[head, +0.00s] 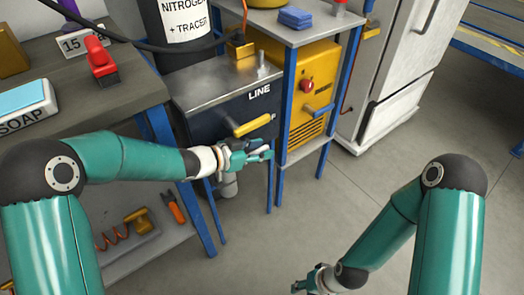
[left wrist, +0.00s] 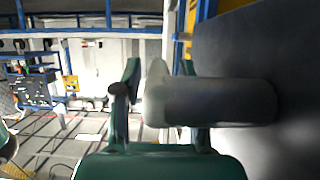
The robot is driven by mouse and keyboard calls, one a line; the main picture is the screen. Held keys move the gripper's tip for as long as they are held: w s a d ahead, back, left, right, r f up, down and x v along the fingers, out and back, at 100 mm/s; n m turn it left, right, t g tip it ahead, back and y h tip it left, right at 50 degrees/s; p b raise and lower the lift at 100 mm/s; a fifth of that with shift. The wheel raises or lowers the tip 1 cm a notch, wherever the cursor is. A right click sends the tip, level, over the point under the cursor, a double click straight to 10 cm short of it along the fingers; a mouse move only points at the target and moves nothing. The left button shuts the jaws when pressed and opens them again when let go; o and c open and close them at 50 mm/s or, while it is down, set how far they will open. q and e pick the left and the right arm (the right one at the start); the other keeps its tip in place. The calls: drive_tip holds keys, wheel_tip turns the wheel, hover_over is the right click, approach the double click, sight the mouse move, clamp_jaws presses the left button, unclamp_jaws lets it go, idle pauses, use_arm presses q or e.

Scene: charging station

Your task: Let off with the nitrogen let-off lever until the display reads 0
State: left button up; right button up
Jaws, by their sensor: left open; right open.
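A dark box marked LINE (head: 215,112) with a metal top stands below the nitrogen cylinder (head: 184,25). A yellow lever (head: 251,124) sticks out of its front; the lettering beside it is partly covered. My left gripper (head: 262,153) is open just below this lever, in front of the box. In the left wrist view, a grey rounded part (left wrist: 225,102) runs from the dark panel to between the open fingers of my left gripper (left wrist: 160,95); I cannot tell whether they touch it. My right gripper (head: 308,284) is open, low at the bottom edge. No readable display shows.
A yellow machine (head: 311,85) with a red knob and a blue lever (head: 319,111) stands to the right on blue legs. A workbench (head: 125,92) with a soap box (head: 24,105) is at left. Open floor (head: 330,210) lies at the right.

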use_arm(q)
clamp_jaws()
idle(0.3)
